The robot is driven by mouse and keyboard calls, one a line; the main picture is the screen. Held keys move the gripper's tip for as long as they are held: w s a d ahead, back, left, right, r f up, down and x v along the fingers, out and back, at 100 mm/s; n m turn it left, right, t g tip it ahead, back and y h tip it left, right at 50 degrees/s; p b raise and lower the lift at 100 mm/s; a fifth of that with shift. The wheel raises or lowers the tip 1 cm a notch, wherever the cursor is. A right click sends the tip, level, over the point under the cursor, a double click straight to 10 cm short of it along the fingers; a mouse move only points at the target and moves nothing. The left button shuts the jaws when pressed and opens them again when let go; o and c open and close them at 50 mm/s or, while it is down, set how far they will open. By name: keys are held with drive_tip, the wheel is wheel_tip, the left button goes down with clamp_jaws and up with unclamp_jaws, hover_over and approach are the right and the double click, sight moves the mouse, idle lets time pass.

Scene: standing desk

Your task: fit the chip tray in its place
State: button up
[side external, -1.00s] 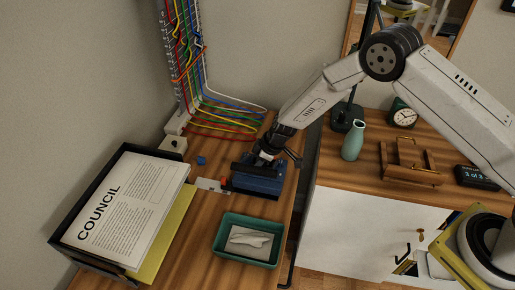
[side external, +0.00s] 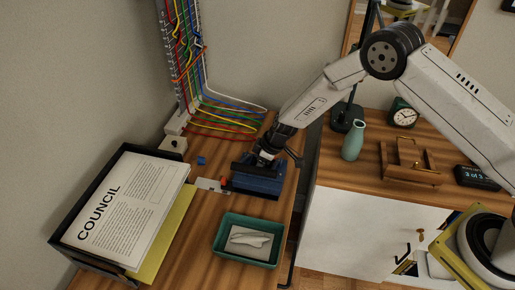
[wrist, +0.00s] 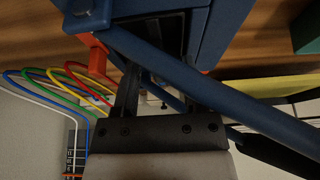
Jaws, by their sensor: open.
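A dark blue device (side external: 262,186) with a black upper part stands on the wooden desk in the side view. My gripper (side external: 266,156) is right over its far side. In the wrist view, the blue body and a long blue bar (wrist: 215,85) fill the upper part, with an orange-red piece (wrist: 98,58) at its left. The bar crosses in front of my open gripper (wrist: 160,92), hiding part of the fingers. I cannot tell whether they touch it. A flat pale piece (side external: 208,184) lies left of the device. I cannot single out the chip tray for certain.
A teal tray (side external: 219,240) with a white folded item stands in front. A black paper tray (side external: 62,210) with a COUNCIL sheet is at left. Coloured cables (side external: 215,115) hang behind. A small blue piece (side external: 201,160) lies nearby. A green vase (side external: 352,142) stands on the right-hand surface.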

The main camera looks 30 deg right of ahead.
drive_tip(key=shift+v, duration=3.65)
drive_tip(key=shift+r, duration=0.1)
drive_tip(key=s+d+r+m+h, duration=0.1)
drive_tip(key=s+d+r+m, duration=0.3)
drive_tip(key=s, duration=0.8)
drive_tip(key=s+d+r+m+h, duration=0.2)
drive_tip(key=s+d+r+m, duration=0.3)
drive_tip(key=s+d+r, duration=0.4)
drive_tip(key=s+r, duration=0.1)
drive_tip(key=s, duration=0.1)
drive_tip(key=shift+s+g, duration=0.3)
drive_tip(key=shift+s, duration=0.05)
drive_tip(key=shift+r, duration=0.1)
